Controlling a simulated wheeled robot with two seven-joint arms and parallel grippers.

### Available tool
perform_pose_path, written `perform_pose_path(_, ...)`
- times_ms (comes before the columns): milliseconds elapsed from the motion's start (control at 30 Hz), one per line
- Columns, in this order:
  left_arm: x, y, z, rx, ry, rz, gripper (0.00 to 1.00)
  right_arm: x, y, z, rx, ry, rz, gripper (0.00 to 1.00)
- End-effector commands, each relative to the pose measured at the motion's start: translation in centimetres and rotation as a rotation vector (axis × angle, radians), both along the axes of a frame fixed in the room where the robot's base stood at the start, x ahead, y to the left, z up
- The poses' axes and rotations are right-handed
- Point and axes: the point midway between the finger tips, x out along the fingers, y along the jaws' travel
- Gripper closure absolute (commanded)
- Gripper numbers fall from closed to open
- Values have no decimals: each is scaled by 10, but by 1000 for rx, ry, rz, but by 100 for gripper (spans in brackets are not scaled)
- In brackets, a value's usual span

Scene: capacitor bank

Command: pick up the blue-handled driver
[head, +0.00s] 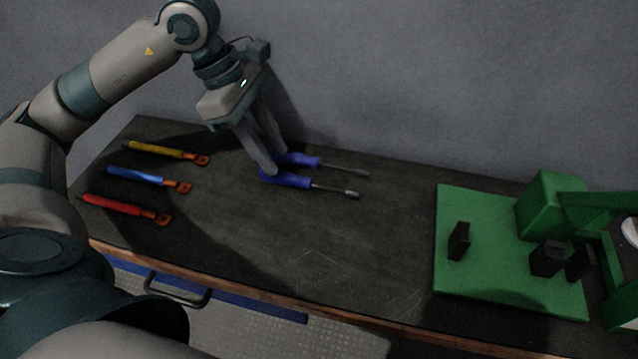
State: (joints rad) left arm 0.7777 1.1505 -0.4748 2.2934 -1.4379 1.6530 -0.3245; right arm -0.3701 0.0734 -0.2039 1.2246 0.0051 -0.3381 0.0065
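Two blue-handled drivers lie on the dark bench, shafts pointing right. The farther driver (302,161) is close to the wall, and the nearer driver (290,181) lies just in front of it. My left gripper (275,163) points down at the handle ends of both. Its two fingers are apart, with a gap between them. One fingertip is by the left end of the nearer handle, the other by the left end of the farther handle. The fingers hide part of these ends, so I cannot tell whether they touch. My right gripper is not in view.
Yellow (150,149), blue (145,177) and red (118,205) handled tools with orange ends lie at the left of the bench (300,240). A green fixture (480,275) with black blocks stands at the right. The grey wall is close behind. The bench middle is clear.

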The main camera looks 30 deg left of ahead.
Motion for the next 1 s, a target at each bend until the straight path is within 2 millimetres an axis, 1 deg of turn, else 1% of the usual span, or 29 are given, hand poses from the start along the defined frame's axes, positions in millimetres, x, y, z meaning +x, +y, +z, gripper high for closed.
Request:
perform_pose_path(67,-1,-3,-4,-1,4,-2,67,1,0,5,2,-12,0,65)
perform_pose_path(167,-1,-9,-13,-1,4,-2,67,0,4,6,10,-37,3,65)
perform_pose_path(300,0,-17,-30,-2,4,-2,67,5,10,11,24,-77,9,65)
perform_pose_path(433,1,-21,-41,-1,2,-2,67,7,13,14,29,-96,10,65)
perform_pose_path(567,2,-22,-44,0,0,-1,67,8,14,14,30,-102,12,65)
perform_pose_path(967,2,-22,-44,0,0,-1,67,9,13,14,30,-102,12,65)
perform_pose_path(1000,2,-22,-44,0,1,-1,77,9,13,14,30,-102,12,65)
